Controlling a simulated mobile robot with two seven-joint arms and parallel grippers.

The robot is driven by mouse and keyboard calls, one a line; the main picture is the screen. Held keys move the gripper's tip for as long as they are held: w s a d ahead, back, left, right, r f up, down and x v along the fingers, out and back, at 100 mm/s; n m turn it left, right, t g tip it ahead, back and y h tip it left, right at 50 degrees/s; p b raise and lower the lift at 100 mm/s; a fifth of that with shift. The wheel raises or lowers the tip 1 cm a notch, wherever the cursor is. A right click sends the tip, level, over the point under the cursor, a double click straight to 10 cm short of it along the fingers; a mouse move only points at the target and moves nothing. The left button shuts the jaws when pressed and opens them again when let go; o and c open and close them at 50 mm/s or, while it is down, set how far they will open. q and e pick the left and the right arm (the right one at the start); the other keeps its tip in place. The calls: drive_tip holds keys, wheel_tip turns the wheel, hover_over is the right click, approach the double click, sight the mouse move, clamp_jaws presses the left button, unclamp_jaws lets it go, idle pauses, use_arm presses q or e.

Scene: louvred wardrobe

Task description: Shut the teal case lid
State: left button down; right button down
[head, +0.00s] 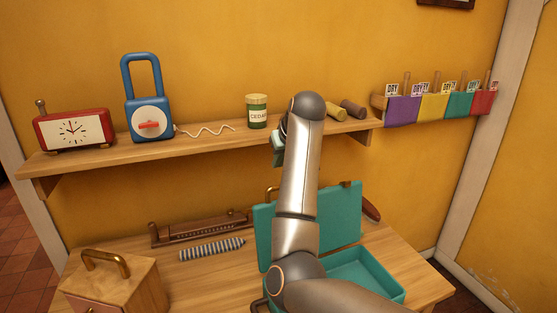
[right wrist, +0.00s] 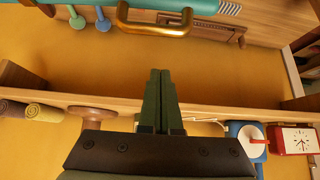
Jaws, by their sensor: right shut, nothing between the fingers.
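The teal case stands open on the table, with its lid (head: 342,214) raised upright at the back and its tray-like base (head: 362,268) in front. My right arm hides the middle of the lid and part of the base. My right gripper (head: 278,148) is mostly hidden behind my arm, above the lid at shelf height. In the right wrist view its fingers (right wrist: 172,75) are closed together and empty. A brass handle (right wrist: 153,27) and a strip of the teal lid (right wrist: 208,5) show beyond the fingertips, apart from them. My left gripper is out of view.
A wall shelf (head: 90,158) above the table carries a red clock (head: 73,130), a blue padlock-shaped object (head: 148,112), a green jar (head: 257,111) and rolls (head: 352,108). A wooden box (head: 115,285) stands front left.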

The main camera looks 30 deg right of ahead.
drive_tip(key=shift+w+f+p, duration=0.2)
drive_tip(key=shift+f+p, duration=0.3)
drive_tip(key=shift+f, duration=0.95)
drive_tip(key=shift+w+f+p, duration=0.15)
drive_tip(key=shift+f+p, duration=0.3)
drive_tip(key=shift+f, duration=0.95)
drive_tip(key=shift+d, duration=0.1)
